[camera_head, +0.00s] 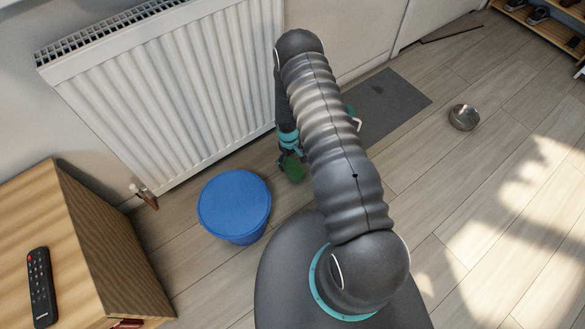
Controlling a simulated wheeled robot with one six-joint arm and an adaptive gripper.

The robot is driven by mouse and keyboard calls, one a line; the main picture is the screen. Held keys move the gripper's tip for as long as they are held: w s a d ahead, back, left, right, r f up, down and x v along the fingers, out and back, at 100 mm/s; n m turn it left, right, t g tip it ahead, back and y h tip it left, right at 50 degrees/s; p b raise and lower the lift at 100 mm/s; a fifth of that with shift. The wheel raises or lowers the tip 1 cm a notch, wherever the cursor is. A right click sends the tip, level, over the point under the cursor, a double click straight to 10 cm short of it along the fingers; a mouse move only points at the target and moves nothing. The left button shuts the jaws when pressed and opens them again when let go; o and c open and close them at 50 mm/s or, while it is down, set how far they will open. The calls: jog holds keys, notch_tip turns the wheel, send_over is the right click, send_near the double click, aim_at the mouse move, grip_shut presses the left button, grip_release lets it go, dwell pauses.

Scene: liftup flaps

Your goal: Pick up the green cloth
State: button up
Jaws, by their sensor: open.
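The green cloth (293,171) lies by the floor beside the blue round bucket or bin, partly hidden behind my arm. My gripper (284,164) is at the cloth's upper left, pointing down with its fingers open. The fingers look close to the cloth, but I cannot tell whether they touch it. A second small green patch (350,110) shows on the far side of my arm, beside a grey mat; most of it is hidden.
The blue bin (234,205) stands left of the cloth. A white radiator (165,90) lines the wall behind. A wooden cabinet (95,240) with a remote (40,287) is at left. The grey mat (395,105) and a metal bowl (464,117) lie right. Floor at right is open.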

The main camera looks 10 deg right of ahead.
jog(key=shift+s+f, duration=0.15)
jog(key=shift+f, duration=0.6)
jog(key=shift+s+f, duration=0.1)
jog(key=shift+f, duration=0.6)
jog(key=c, duration=1.3)
jog(key=shift+c, duration=0.2)
jog(key=shift+r, duration=0.15)
jog(key=shift+r, duration=0.65)
notch_tip(320, 180, up, 3)
jog(key=shift+f, duration=0.15)
jog(key=s+d+r, duration=0.5)
jog(key=d+r, duration=0.1)
jog(key=d, duration=0.4)
jog(key=shift+d+r, duration=0.2)
jog(key=shift+r, duration=0.15)
